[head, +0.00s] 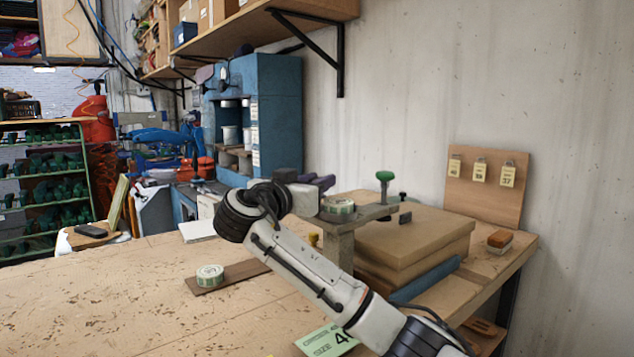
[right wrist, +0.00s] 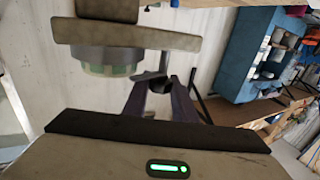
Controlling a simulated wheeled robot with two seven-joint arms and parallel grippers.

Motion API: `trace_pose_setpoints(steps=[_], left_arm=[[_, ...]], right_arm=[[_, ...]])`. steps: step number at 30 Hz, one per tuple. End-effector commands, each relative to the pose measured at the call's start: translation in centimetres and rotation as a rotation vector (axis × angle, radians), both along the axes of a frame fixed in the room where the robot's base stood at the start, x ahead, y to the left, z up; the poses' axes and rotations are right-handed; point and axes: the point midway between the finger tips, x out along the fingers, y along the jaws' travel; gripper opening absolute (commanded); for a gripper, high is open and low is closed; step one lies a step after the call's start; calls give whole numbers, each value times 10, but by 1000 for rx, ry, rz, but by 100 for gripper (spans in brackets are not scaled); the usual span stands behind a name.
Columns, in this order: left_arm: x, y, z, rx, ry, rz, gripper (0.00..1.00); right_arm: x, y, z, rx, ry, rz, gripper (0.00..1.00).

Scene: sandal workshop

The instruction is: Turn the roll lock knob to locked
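My right gripper (head: 320,182) has purple fingers and is beside the stone-coloured stand on the bench, left of the tape roll (head: 340,206) on its arm. In the right wrist view its fingers (right wrist: 160,88) are apart, with a small dark knob (right wrist: 152,77) on a grey stem at their tips. This looks like the roll lock knob. I cannot tell whether the fingers touch it, nor its locked or unlocked mark. The green and white roll (right wrist: 108,68) shows beside it. In the head view the knob is not clear behind my gripper. My left gripper is out of view.
Stacked tan boards (head: 415,238) lie to the right. Another tape roll (head: 210,275) sits on a brown strip at left. A size card (head: 328,340) lies in front.

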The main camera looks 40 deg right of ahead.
Motion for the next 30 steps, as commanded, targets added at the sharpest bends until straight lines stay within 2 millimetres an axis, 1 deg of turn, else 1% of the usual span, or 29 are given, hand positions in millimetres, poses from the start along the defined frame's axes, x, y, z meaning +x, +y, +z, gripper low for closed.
trace_pose_setpoints(steps=[5, 9, 12, 15, 19, 29, 30], left_arm=[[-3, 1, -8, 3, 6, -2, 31], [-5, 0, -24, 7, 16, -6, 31], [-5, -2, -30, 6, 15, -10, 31], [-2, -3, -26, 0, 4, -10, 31], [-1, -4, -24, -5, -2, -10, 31], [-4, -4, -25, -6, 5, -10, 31], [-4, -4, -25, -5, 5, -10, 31]], right_arm=[[0, 0, -4, 4, 1, 25, 2], [0, 0, -8, 6, 1, 124, 2], [0, 0, -8, 7, 0, 221, 2], [0, 0, -6, 5, 3, 309, 2], [0, 0, -3, 3, 4, 377, 2], [0, 0, -2, 1, 4, 394, 2], [0, 0, -2, 1, 4, 394, 28]])
